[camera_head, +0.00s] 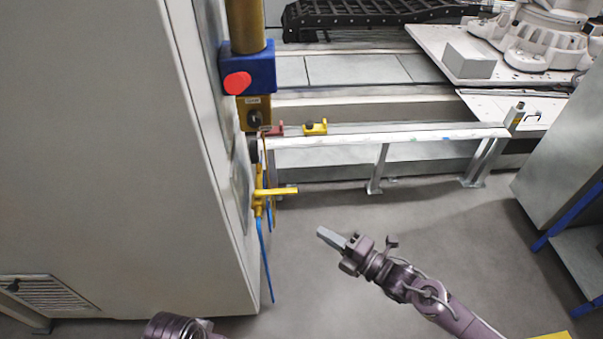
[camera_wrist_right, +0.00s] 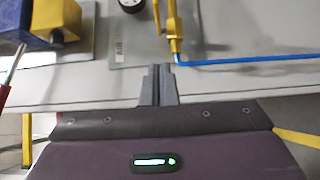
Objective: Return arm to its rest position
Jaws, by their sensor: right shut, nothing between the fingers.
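My right arm (camera_head: 430,297) is purple-grey and reaches in from the lower right in the head view. Its gripper (camera_head: 328,236) is over the open floor, apart from the cabinet and the rail. In the right wrist view the gripper's fingers (camera_wrist_right: 158,84) are together with nothing between them. Of my left arm, only a dark purple part (camera_head: 178,326) shows at the bottom edge of the head view. Its gripper is out of the frame.
A tall grey cabinet (camera_head: 100,150) fills the left side, with a yellow valve (camera_head: 262,195) and blue hose (camera_head: 265,255) on its edge. A metal rail (camera_head: 385,138) crosses behind. A grey cabinet with blue trim (camera_head: 565,165) stands right. The floor (camera_head: 400,220) between is clear.

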